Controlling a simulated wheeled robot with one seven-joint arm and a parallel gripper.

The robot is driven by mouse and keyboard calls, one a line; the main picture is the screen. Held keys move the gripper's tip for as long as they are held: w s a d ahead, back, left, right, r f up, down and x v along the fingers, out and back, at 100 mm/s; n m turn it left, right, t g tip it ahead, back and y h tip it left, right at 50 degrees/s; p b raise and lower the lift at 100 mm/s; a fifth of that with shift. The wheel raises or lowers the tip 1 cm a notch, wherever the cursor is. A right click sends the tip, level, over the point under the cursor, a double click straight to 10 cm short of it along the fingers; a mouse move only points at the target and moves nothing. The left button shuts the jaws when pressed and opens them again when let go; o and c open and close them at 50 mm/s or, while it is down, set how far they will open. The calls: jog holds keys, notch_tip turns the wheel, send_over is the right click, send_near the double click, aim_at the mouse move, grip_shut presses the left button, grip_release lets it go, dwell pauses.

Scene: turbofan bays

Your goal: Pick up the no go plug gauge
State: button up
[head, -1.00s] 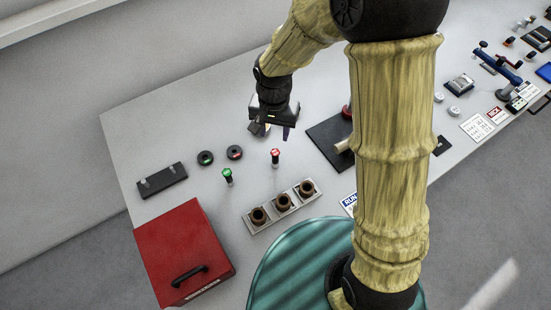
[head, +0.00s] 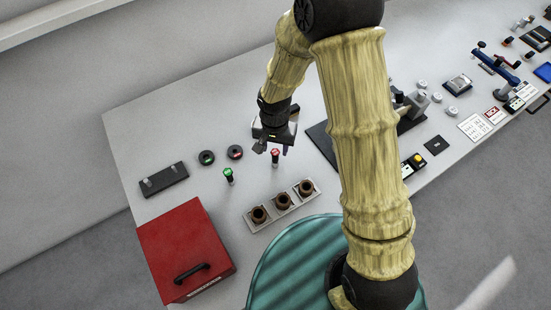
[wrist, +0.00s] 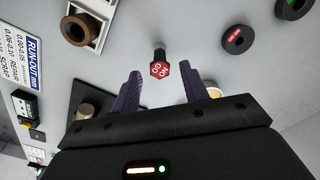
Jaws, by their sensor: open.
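The no go plug gauge (head: 275,157) stands upright on the bench, with a red top and a dark body. In the wrist view its red hexagonal top, marked NO GO (wrist: 159,69), lies between the lines of my two fingers, a little beyond their tips. My gripper (wrist: 159,80) is open and empty. In the head view my gripper (head: 274,147) hangs just behind the gauge, close to it. I cannot tell the exact gap or height between them.
A green-topped plug gauge (head: 228,174) stands to the left. Two dark rings (head: 207,157) lie behind it. A tray with three brown bushings (head: 260,226) is in front, and a red box (head: 185,250) at front left. A dark plate (head: 325,143) lies right of my gripper.

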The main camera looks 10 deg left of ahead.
aim_at(275, 152)
jog(key=shift+w+f+p, duration=0.1)
jog(key=shift+f+p, duration=0.35)
jog(key=shift+f, duration=1.55)
grip_shut()
jog(key=shift+r, duration=0.1)
notch_tip(275, 152, up, 10)
jog(key=shift+b, duration=0.9)
